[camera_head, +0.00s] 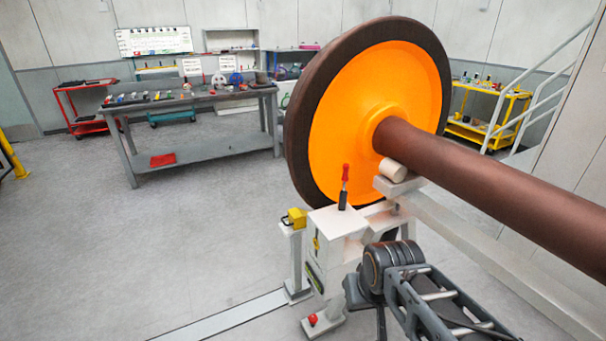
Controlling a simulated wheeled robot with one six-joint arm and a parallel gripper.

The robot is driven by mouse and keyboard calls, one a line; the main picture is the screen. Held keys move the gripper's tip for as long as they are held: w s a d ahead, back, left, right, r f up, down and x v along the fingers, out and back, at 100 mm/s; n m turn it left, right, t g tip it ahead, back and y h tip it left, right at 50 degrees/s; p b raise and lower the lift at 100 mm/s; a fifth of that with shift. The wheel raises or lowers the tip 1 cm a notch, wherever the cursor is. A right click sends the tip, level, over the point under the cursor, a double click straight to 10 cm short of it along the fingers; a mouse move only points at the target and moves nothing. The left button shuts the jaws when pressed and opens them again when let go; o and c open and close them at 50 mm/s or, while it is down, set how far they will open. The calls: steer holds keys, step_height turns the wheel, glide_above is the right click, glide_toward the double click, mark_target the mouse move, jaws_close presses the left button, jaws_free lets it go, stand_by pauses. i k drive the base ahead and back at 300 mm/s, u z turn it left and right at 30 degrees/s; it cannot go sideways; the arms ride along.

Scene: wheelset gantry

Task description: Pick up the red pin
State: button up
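The red pin (344,186) stands upright on the flat white top of a pedestal (322,245). Its upper part is red and its lower part is dark. Nothing is seen touching it from the side. My arm's dark links (430,305) show at the lower right, to the right of and nearer than the pedestal. No gripper fingers can be made out, so I cannot see my gripper.
A large orange wheel (385,95) with a dark rim and thick brown axle (480,180) stands close behind and right of the pin. A yellow block (296,217) tops a post to the left. A workbench (190,105) stands at the back. The left floor is clear.

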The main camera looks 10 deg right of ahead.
mark_target(346, 167)
steer(key=u, duration=0.1)
steer(key=i, duration=1.35)
steer(key=z, duration=0.25)
